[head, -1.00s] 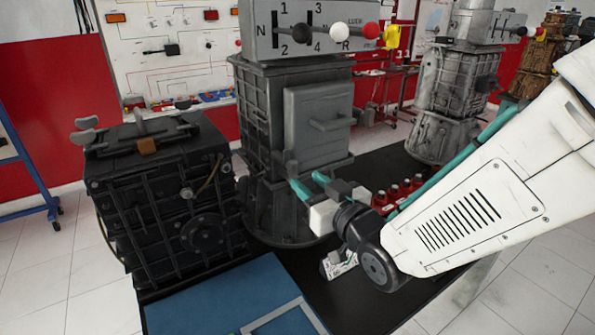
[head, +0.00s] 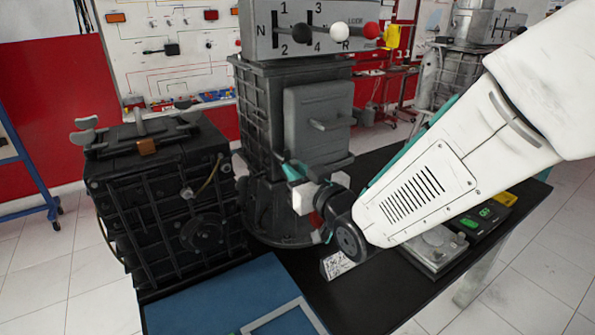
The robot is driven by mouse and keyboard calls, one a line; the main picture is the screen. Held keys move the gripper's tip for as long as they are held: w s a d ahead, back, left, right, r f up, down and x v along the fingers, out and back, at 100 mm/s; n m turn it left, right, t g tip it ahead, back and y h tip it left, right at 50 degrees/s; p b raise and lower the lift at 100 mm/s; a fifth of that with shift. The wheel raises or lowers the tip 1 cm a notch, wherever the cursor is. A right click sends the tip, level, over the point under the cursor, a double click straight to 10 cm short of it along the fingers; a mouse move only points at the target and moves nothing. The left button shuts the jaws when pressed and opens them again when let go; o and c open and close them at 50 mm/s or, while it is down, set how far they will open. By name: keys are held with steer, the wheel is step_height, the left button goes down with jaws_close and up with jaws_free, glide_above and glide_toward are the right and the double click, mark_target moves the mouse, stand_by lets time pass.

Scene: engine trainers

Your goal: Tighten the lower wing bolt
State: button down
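Grey wing bolts show on top of the black ribbed case at the left: a pair of wings at its left edge (head: 84,130) and another at its right (head: 188,112). I cannot tell which one is the lower wing bolt, or whether one is hidden behind my gripper. My gripper (head: 286,166) is in front of the grey gearbox tower (head: 263,115), below and left of its handled cover (head: 318,118). One teal finger shows clearly, pointing up and left. The other finger is mostly hidden, so its opening and any hold are unclear.
A blue mat (head: 225,300) with a grey frame (head: 280,318) lies at the front of the black table (head: 370,300). A small printed card (head: 338,266) stands below my wrist. A grey device with a green-lit panel (head: 478,220) sits at the right.

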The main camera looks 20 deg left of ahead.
steer(key=shift+m, duration=0.4)
steer(key=shift+w+d+f+m, duration=0.1)
steer(key=shift+m, duration=4.1)
steer(key=shift+f+m, duration=0.1)
steer(key=shift+m, duration=4.1)
steer(key=c, duration=1.4)
jaws_free()
steer(key=shift+d, duration=0.1)
